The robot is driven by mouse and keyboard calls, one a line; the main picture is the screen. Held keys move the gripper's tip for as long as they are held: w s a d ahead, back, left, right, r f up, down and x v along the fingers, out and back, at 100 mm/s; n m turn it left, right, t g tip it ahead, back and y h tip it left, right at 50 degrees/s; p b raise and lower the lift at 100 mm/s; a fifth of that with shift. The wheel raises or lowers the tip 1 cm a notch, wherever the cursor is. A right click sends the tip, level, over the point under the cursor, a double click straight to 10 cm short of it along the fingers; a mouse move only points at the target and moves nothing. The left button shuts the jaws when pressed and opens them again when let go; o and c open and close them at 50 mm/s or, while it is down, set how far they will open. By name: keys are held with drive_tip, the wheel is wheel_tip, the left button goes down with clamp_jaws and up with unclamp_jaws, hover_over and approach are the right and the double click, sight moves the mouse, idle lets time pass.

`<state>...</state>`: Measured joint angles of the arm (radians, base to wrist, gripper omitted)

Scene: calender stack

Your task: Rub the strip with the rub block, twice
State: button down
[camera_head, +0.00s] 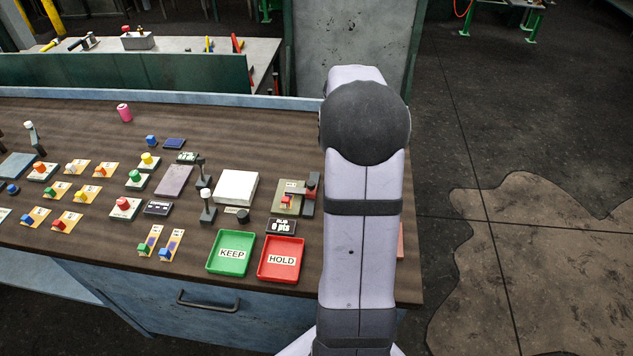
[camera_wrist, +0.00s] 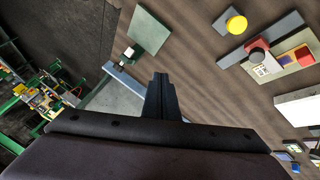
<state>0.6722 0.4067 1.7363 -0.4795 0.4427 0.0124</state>
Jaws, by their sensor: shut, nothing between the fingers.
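My gripper (camera_wrist: 161,78) shows in the wrist view with its fingers together and nothing between them, above the table's edge. In the head view my own arm hides it. A grey-green plate (camera_wrist: 300,62) with coloured patches and a white label lies to the right in the wrist view. It also shows in the head view (camera_head: 284,210). A dark grey bar (camera_wrist: 281,36) and a red block (camera_wrist: 262,58) with a dark round top are at this plate. I cannot tell for sure which piece is the rub block or the strip. My gripper is apart from them.
A display reading "RUB 0 pts" (camera_head: 281,226) stands near the plate. Green KEEP (camera_head: 231,268) and red HOLD (camera_head: 263,273) trays lie in front. A yellow knob (camera_wrist: 236,24) and a green plate (camera_wrist: 150,33) show in the wrist view. Several switches fill the table's left.

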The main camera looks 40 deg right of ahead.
drive_tip(key=s+d+r+n+t+h+p, duration=0.1)
drive_tip(key=s+d+r+n, duration=0.1)
drive_tip(key=d+n, duration=0.1)
drive_tip(key=s+a+f+n+t+y+p, duration=0.1)
drive_tip(key=s+a+f+n+y, duration=0.1)
drive_tip(key=s+a+n+y, duration=0.3)
drive_tip(key=s+a+f+n+t+y+p, duration=0.1)
drive_tip(key=a+f+n+p, duration=0.15)
drive_tip(key=a, duration=0.45)
drive_tip(key=s+a+f+n+t+y+p, duration=0.1)
drive_tip(key=s+a+n+y, duration=0.1)
drive_tip(key=s+a+n, duration=0.3)
drive_tip(key=m+b, duration=0.1)
drive_tip(key=b, duration=0.2)
approach(308, 194)
drive_tip(key=f, duration=0.1)
drive_tip(key=a+f, duration=0.2)
drive_tip(key=shift+s+f, duration=0.1)
drive_tip(key=shift+s, duration=0.2)
drive_tip(key=shift+w+d+r+p, duration=0.1)
drive_tip(key=shift+w+d+p, duration=0.15)
drive_tip(key=shift+w+p, duration=0.25)
drive_tip(key=shift+w+d+r+p, duration=0.15)
drive_tip(key=shift+w+d+p, duration=0.1)
drive_tip(key=shift+w+p, duration=0.25)
drive_tip(key=shift+w+d+f+p, duration=0.15)
drive_tip(key=shift+w+d+p, duration=0.3)
drive_tip(key=shift+w, duration=0.3)
drive_tip(key=shift+d, duration=0.1)
